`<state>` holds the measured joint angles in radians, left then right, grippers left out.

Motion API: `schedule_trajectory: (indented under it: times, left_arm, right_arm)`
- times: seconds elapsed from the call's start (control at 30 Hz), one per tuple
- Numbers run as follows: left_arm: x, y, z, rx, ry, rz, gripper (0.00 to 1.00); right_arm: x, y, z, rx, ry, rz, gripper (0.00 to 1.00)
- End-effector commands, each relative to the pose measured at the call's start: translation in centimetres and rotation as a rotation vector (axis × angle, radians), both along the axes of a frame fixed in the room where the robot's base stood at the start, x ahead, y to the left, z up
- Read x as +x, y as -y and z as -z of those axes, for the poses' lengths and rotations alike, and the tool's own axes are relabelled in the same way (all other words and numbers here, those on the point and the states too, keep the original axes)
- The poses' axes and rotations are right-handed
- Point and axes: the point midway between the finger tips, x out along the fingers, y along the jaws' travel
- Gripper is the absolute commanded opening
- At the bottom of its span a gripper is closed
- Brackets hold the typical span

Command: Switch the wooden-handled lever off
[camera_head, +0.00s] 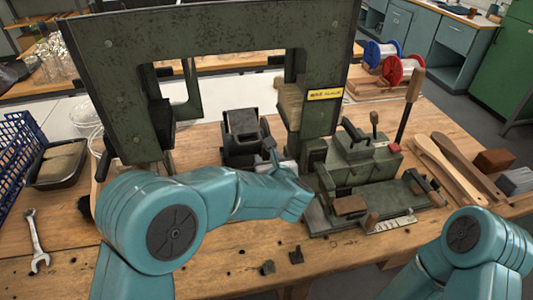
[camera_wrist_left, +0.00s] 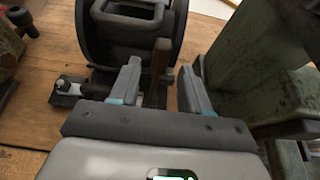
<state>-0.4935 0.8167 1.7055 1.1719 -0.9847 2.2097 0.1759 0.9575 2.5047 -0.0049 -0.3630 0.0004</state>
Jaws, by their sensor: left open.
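In the head view, my left gripper (camera_head: 272,160) reaches in beside a black device (camera_head: 243,132) at the middle of the bench, partly hidden by my arm. In the left wrist view, my left gripper (camera_wrist_left: 160,68) is open, with a short upright brown wooden handle (camera_wrist_left: 161,57) between its fingertips. Gaps show on both sides of the handle, the smaller one on the right. The handle stands in front of the black device's round body (camera_wrist_left: 130,30). A longer wooden-handled lever (camera_head: 414,84) stands tilted at the right of the green machine. My right gripper is out of view.
A large green frame (camera_head: 205,45) arches over the bench behind my left arm. A green machine (camera_head: 365,160) stands right of the gripper. Wooden paddles (camera_head: 450,170) lie further right. A wrench (camera_head: 37,240) and blue crate (camera_head: 15,150) are at left. The front bench (camera_head: 225,262) is mostly clear.

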Motion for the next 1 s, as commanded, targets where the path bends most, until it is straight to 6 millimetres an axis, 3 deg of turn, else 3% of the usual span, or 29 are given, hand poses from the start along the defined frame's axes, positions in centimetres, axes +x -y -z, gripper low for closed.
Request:
schedule_trajectory:
  times: [0.2, 0.53, 0.7, 0.87, 1.0]
  left_arm:
    - [2.4, -0.8, 0.9, 0.001, 0.000, -0.001, 0.47]
    - [2.9, -1.0, 1.2, 0.001, 0.001, 0.000, 0.47]
    - [2.9, -1.0, 1.1, 0.001, 0.001, 0.000, 0.00]
    - [2.9, -1.0, 1.2, 0.001, 0.003, 0.000, 0.00]
    - [2.7, -0.8, 1.9, 0.009, 0.030, 0.002, 0.00]
  right_arm:
    - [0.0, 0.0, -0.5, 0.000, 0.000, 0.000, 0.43]
    - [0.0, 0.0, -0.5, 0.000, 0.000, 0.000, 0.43]
    - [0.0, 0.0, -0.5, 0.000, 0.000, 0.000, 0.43]
    - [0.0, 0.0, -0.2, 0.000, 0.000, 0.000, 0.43]
    - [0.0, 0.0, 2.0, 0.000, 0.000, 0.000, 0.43]
